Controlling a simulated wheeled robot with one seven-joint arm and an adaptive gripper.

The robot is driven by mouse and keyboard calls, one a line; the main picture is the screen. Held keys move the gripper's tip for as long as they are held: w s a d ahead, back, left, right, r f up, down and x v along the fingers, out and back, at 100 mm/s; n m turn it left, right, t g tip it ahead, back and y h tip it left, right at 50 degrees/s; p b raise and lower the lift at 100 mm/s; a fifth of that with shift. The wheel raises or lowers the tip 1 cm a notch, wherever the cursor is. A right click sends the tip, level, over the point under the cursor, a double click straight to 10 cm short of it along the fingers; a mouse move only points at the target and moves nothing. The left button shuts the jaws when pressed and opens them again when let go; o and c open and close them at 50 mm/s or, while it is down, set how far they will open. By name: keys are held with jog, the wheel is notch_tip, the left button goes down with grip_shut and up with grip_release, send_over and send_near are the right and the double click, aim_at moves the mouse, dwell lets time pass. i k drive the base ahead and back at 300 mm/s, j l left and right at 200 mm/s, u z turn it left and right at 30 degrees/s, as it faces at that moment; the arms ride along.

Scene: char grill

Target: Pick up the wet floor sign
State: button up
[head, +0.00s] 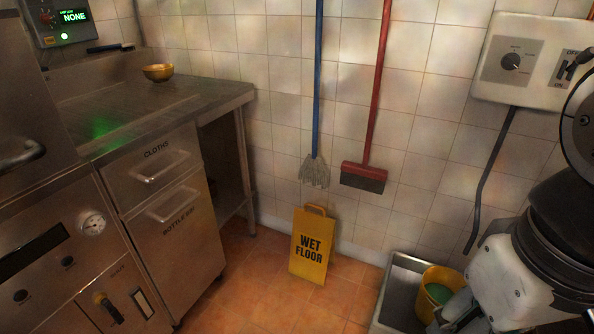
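The yellow wet floor sign (311,246) stands upright on the orange tiled floor, close to the back wall. Its black text "WET FLOOR" faces me, and a handle opening shows at its top. The sign stands clear of other things, with nothing in front of it. Part of my arm shows at the right edge, well to the right of the sign. I cannot make out my gripper's fingers in this view.
A blue-handled mop (316,100) and red broom (376,100) hang above the sign. A metal basin (392,300) holding a yellow bucket (428,305) is at lower right. A steel counter (190,95) with drawers stands left. Floor before the sign is clear.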

aim_at(313, 246)
jog(key=i+j+z, duration=0.5)
jog(key=i+j, duration=0.2)
jog(key=i+j+z, duration=0.25)
jog(key=i+j, duration=0.15)
jog(key=i+j+z, duration=0.25)
jog(key=j, duration=0.35)
